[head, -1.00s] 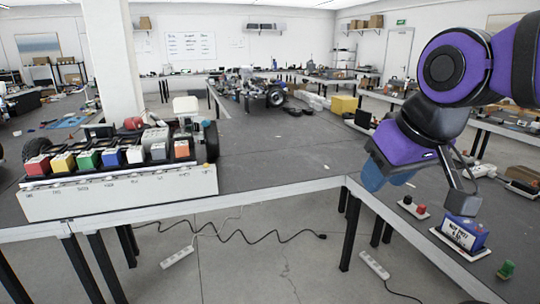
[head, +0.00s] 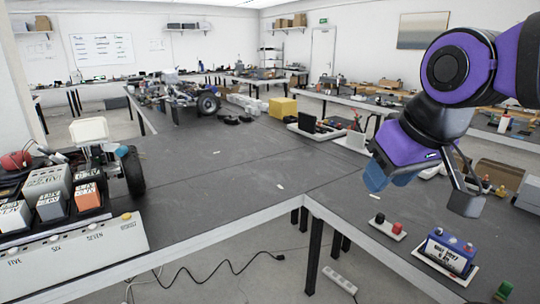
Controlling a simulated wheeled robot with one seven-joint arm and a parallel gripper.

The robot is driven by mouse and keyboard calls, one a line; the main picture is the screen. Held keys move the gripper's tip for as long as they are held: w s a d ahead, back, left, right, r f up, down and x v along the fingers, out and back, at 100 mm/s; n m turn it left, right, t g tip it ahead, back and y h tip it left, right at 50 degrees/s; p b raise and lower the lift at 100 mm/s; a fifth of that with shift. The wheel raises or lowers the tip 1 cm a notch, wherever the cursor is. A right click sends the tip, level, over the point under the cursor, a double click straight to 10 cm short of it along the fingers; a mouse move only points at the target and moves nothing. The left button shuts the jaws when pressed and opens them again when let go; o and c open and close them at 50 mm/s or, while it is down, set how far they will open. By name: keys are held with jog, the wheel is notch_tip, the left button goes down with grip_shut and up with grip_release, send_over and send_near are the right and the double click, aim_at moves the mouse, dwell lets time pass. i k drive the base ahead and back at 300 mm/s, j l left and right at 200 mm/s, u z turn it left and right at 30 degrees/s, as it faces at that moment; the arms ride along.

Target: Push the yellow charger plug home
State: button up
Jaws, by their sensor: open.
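My gripper (head: 420,192) is at the right of the head view, open and empty, above the right-hand bench. One finger has a blue pad; the other is grey. The white charger rack (head: 75,250) is cut off at the left edge. Its front reads FIVE, SIX and SEVEN, and it holds grey, white and orange blocks. A small yellow round piece (head: 126,216) sits on its right end; I cannot tell whether it is the charger plug. My gripper is far to the right of the rack.
A blue labelled battery (head: 448,252) on a white plate and a block with red and black knobs (head: 388,227) stand below my gripper. A wheeled chassis (head: 180,95) is at the back. The grey bench top (head: 230,180) between is mostly clear.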

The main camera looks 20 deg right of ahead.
aim_at(500, 191)
jog(key=i+l+z, duration=0.1)
jog(key=z, duration=0.35)
jog(key=i+z, duration=0.3)
jog(key=z, duration=0.2)
jog(key=i+j+z, duration=0.1)
jog(key=z, duration=0.35)
jog(key=i+z, duration=0.25)
jog(key=z, duration=0.15)
jog(key=i+z, duration=0.3)
jog(key=z, duration=0.4)
jog(key=k+j, duration=0.05)
